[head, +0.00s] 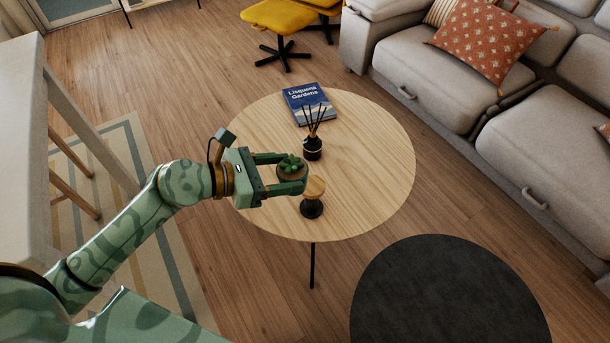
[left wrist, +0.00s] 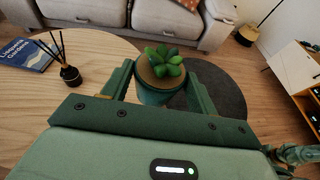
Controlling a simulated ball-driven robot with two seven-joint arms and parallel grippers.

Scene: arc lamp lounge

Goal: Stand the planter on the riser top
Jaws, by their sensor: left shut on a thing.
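The planter is a small dark green pot with a green succulent (head: 291,166). My left gripper (head: 292,174) is shut on it and holds it above the round table. In the left wrist view the planter (left wrist: 158,92) sits upright between the two fingers. The riser is a small stand with a round wooden top (head: 314,187) and a black base (head: 311,209), standing near the table's front edge. In the head view it shows just right of and below the planter, partly behind a fingertip. I cannot make out the riser in the left wrist view.
The round wooden table (head: 375,160) also bears a black reed diffuser (head: 312,148) close behind the planter and a blue book (head: 306,104) at the back. The table's right side is clear.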

